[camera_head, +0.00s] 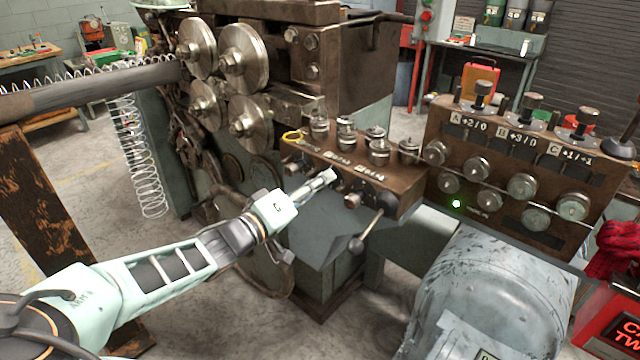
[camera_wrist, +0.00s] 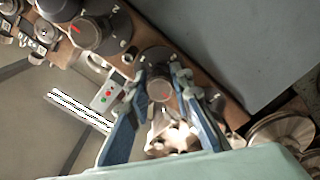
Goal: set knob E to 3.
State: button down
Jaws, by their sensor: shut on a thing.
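My gripper (camera_head: 325,182) reaches from the lower left to the front face of a brown control box (camera_head: 335,158). In the wrist view my gripper (camera_wrist: 162,84) has its two blue fingers on either side of a round knob (camera_wrist: 160,91) and is shut on it. In the head view this knob is hidden behind the fingers. I cannot read a letter E beside it or its setting. A larger dark dial (camera_wrist: 92,33) with a red pointer mark and white numbers, one of them a 2, is beside it in the wrist view.
A grey motor housing (camera_head: 490,290) fills the lower right. A panel of knobs with counters (camera_head: 500,165) stands to the right. Steel rollers (camera_head: 243,55) are at upper left.

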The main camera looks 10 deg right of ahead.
jog(key=c, duration=1.7)
grip_release()
jog(key=v, duration=1.2)
